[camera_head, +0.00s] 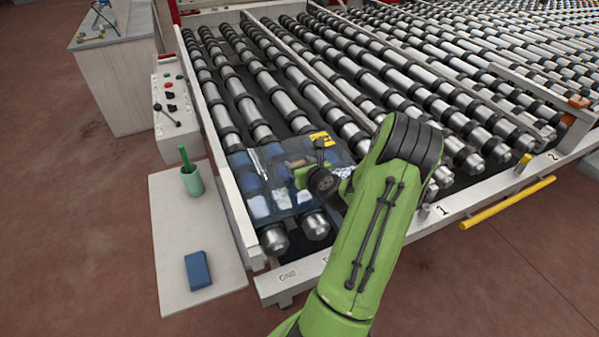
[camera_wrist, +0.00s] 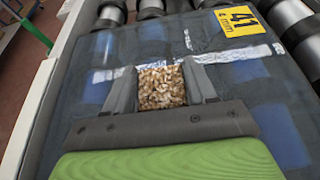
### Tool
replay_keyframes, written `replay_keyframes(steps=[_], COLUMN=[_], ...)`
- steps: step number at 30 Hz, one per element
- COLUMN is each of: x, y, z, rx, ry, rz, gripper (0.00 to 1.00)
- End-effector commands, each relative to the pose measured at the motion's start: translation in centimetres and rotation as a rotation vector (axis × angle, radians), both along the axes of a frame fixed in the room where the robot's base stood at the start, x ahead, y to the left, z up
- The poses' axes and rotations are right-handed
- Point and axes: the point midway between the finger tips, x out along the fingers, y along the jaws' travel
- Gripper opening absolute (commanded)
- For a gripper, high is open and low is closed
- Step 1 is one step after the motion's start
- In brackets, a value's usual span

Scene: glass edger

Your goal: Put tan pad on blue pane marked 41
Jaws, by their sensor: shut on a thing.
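The blue pane (camera_head: 262,183) is a glassy sheet lying on the rollers at the near left end of the conveyor. Its yellow label (camera_wrist: 237,21) reads 41 and sits at a far corner; it also shows in the head view (camera_head: 320,139). My gripper (camera_wrist: 162,88) is over the pane and shut on the tan pad (camera_wrist: 162,87), a small speckled block between its two fingers. I cannot tell whether the pad touches the pane. In the head view my arm and gripper hide the pad.
A pale side table (camera_head: 170,235) holds a green cup (camera_head: 192,181) and a blue block (camera_head: 198,270). A control box (camera_head: 172,100) with buttons stands beside the conveyor frame. Bare rollers (camera_head: 300,85) stretch beyond the pane. A yellow bar (camera_head: 505,203) runs along the front.

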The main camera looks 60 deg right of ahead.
Motion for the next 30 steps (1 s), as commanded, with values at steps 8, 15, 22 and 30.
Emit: replay_keyframes(steps=[8, 15, 22, 30], x=[0.0, 0.0, 0.0, -2.5], y=[0.0, 0.0, 0.0, 1.2], z=[-1.7, -1.9, -1.8, -0.6], rx=[-0.001, -0.001, 0.0, 0.001], ry=[0.001, 0.001, 0.0, 0.002], rz=[-0.001, -0.001, -0.001, -0.005], gripper=[0.28, 0.76, 0.81, 0.81])
